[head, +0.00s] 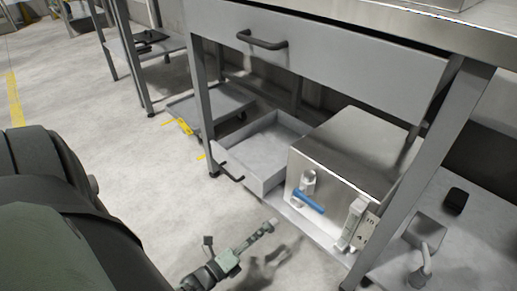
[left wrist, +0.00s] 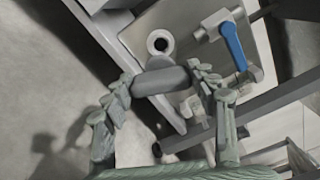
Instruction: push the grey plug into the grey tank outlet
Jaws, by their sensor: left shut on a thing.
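The grey tank is a metal box (head: 345,150) on the low shelf under the bench. Its outlet (left wrist: 160,42) shows in the left wrist view as a pale ring with a dark hole, beside a valve with a blue handle (left wrist: 233,45). The blue handle (head: 309,201) also shows in the head view. My left gripper (head: 268,228) is low in front of the tank. In the left wrist view its fingers are shut on the grey plug (left wrist: 160,80), held crosswise between the fingertips. The plug is apart from the outlet in the picture; its depth is unclear. My right gripper is not in view.
A grey open tray (head: 258,176) is left of the tank. A bench leg (head: 420,170) rises right of it. A drawer with a dark handle (head: 262,42) is above. A small black object (head: 455,200) lies at the right.

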